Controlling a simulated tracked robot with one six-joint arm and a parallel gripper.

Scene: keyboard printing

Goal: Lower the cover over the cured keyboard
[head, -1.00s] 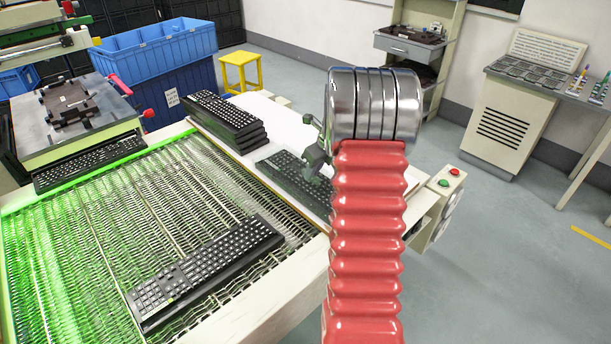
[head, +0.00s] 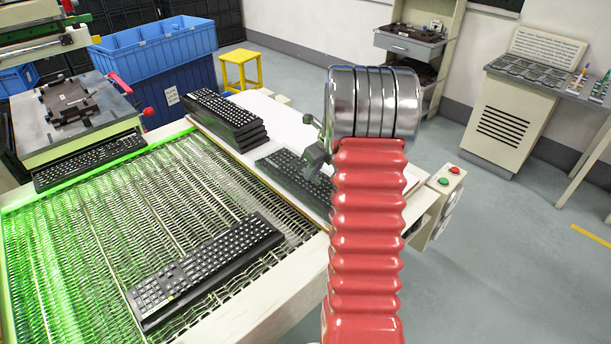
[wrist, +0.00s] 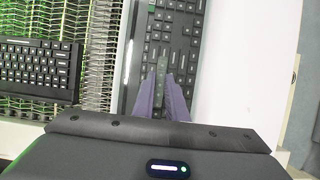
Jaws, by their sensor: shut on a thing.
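A black keyboard (head: 285,174) lies on the white board at the right end of the conveyor; it also shows in the wrist view (wrist: 187,35). My gripper (head: 316,152) is over its right part in the head view, partly hidden behind my arm. In the wrist view my gripper's (wrist: 163,82) two purplish fingers are close together around a narrow dark grey piece above the keys. This piece looks like part of a cover (wrist: 162,66). The cover's outline is hard to make out, and I cannot tell whether it touches the keyboard.
Several stacked keyboards (head: 226,120) stand beside it on the white board (head: 262,108). Another keyboard (head: 205,268) lies on the green-lit mesh conveyor (head: 75,235). A control box with buttons (head: 447,180) is at the right edge. Bare board shows right of the keyboard.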

